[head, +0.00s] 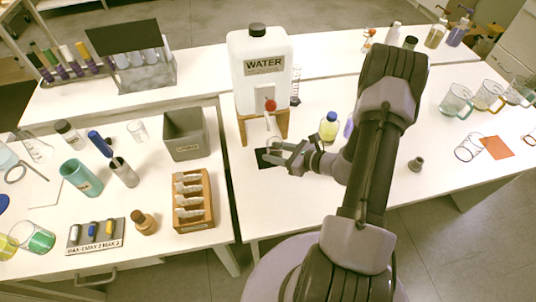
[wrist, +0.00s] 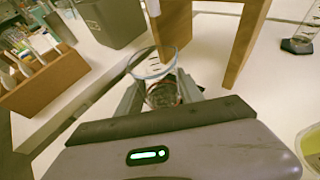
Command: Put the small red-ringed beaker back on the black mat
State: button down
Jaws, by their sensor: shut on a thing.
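The small clear glass beaker (head: 274,143) is between the fingers of my gripper (head: 279,153), which is shut on it, just below the water container's spout. In the wrist view the beaker (wrist: 153,64) rises between the two fingers (wrist: 162,92), tilted in the picture, with a bluish rim and a trace of red low down. The black mat (head: 262,161) lies on the table under my gripper, partly hidden by it. I cannot tell whether the beaker's base touches the mat.
The white water container (head: 262,62) with a red tap stands on a wooden stand (head: 242,124) right behind the mat. A gap separates this table from the left one, which holds a grey bin (head: 185,143) and a wooden rack (head: 193,207).

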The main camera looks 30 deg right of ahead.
aim_at(272, 147)
jog(key=w, duration=0.3)
jog(key=shift+a+f, duration=0.15)
jog(key=shift+f, duration=0.1)
jog(key=f+b, duration=0.1)
jog(key=f, duration=0.1)
jog(key=f+b, duration=0.1)
jog(key=shift+w+f, duration=0.2)
jog(key=shift+f, duration=0.15)
jog(key=shift+r, duration=0.2)
jog(key=shift+f, duration=0.1)
jog(key=c, duration=0.7)
grip_release()
jog(key=shift+c, duration=0.2)
